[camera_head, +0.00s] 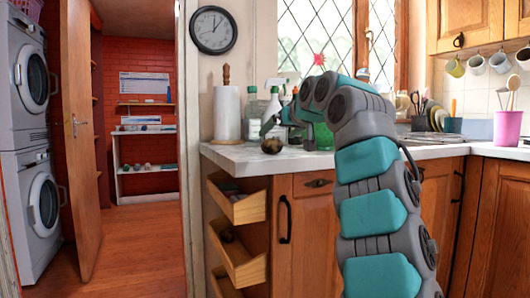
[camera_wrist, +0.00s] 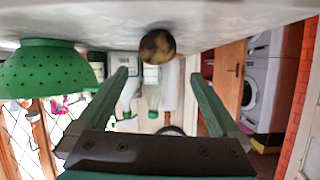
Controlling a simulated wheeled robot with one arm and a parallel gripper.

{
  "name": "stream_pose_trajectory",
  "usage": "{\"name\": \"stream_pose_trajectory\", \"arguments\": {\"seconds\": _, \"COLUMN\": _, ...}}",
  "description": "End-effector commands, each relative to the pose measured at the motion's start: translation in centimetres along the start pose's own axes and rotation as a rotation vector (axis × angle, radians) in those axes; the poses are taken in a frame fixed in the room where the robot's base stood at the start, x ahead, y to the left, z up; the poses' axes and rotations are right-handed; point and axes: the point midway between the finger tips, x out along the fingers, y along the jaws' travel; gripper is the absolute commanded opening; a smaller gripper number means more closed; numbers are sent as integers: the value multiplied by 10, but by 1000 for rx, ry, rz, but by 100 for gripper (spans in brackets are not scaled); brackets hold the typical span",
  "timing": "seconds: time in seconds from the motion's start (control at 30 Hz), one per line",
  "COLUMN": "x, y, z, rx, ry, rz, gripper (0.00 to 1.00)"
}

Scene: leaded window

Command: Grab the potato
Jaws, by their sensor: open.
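The potato (camera_head: 271,146) is a small brown, mottled lump on the pale countertop (camera_head: 225,157), near its front left corner. My gripper (camera_head: 270,124) is above and close to it, at the end of my bent arm. In the wrist view, which appears upside down, the potato (camera_wrist: 157,46) rests on the counter beyond my fingertips. It lies about midway between the two green fingers of my gripper (camera_wrist: 160,82). The fingers are wide apart and empty, and do not seem to touch the potato.
A green colander (camera_wrist: 45,72) stands close to one side of my gripper. A paper towel roll (camera_head: 227,114) and several bottles (camera_head: 273,103) stand behind the potato. Open drawers (camera_head: 238,203) stick out below the counter. A pink cup (camera_head: 507,127) is far right.

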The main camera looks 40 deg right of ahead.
Motion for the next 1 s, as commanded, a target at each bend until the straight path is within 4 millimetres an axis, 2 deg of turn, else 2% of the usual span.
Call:
{"name": "stream_pose_trajectory", "arguments": {"seconds": 0.1, "x": -3, "y": 16, "z": 10, "rx": -27, "ry": -2, "rz": -5, "gripper": 100}}
{"name": "stream_pose_trajectory", "arguments": {"seconds": 0.33, "x": -1, "y": 19, "z": 14, "rx": -47, "ry": -6, "rz": -15, "gripper": 100}}
{"name": "stream_pose_trajectory", "arguments": {"seconds": 0.73, "x": 33, "y": 17, "z": 14, "rx": -45, "ry": -6, "rz": -11, "gripper": 100}}
{"name": "stream_pose_trajectory", "arguments": {"seconds": 1.0, "x": 69, "y": 13, "z": 15, "rx": -45, "ry": -8, "rz": -13, "gripper": 100}}
